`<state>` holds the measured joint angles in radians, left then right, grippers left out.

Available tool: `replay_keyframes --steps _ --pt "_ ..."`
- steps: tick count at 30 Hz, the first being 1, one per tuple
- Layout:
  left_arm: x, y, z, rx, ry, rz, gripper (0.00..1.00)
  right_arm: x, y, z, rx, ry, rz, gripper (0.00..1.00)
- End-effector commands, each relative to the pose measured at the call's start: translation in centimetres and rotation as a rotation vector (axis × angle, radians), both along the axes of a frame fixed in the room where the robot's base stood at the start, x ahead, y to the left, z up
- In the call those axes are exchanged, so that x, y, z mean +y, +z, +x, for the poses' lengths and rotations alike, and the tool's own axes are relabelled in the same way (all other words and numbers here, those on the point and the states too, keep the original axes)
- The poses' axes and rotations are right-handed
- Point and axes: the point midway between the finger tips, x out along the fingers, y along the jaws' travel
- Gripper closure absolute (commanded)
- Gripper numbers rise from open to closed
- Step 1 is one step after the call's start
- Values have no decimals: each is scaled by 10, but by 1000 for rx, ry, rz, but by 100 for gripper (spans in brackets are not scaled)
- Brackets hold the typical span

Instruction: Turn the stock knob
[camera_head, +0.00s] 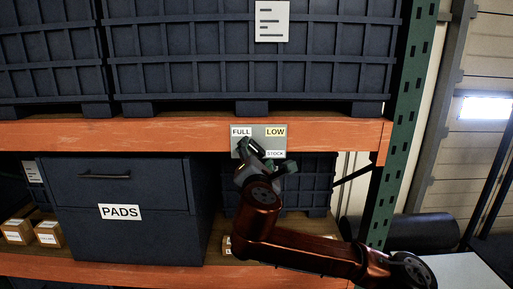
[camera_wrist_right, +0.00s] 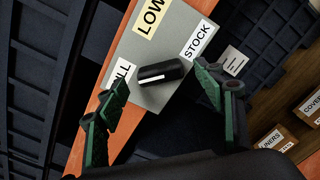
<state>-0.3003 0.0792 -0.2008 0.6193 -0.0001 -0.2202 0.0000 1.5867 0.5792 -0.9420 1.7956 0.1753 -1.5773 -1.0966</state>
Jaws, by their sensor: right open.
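The stock knob (camera_wrist_right: 162,73) is a black bar with a white line on a grey plate (camera_wrist_right: 178,32). The plate carries the labels FULL, LOW and STOCK. In the right wrist view the white line points toward the FULL label. In the head view the plate (camera_head: 258,132) is on the orange shelf beam, and my right gripper hides the knob. My right gripper (camera_head: 262,158) is in front of the plate's lower part. In the right wrist view its open fingers (camera_wrist_right: 165,92) are on either side of the knob, with gaps visible on both sides. My left gripper is not in view.
The orange beam (camera_head: 170,134) runs across the rack, with dark crates (camera_head: 200,60) above it. A dark PADS cabinet (camera_head: 120,235) stands below left. Small cardboard boxes (camera_head: 48,233) sit on the lower shelf. A green rack post (camera_head: 405,110) stands to the right.

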Motion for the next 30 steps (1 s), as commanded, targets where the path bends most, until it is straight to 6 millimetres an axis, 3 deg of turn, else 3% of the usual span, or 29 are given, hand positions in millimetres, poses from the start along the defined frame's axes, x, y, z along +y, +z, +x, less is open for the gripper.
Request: replay_keyframes --steps 5,14,30 --pt "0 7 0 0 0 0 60 0 1 14 -1 -1 0 38" --pt "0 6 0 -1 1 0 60 0 0 15 -1 1 0 38" --pt "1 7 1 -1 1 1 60 0 0 15 -1 1 1 76"
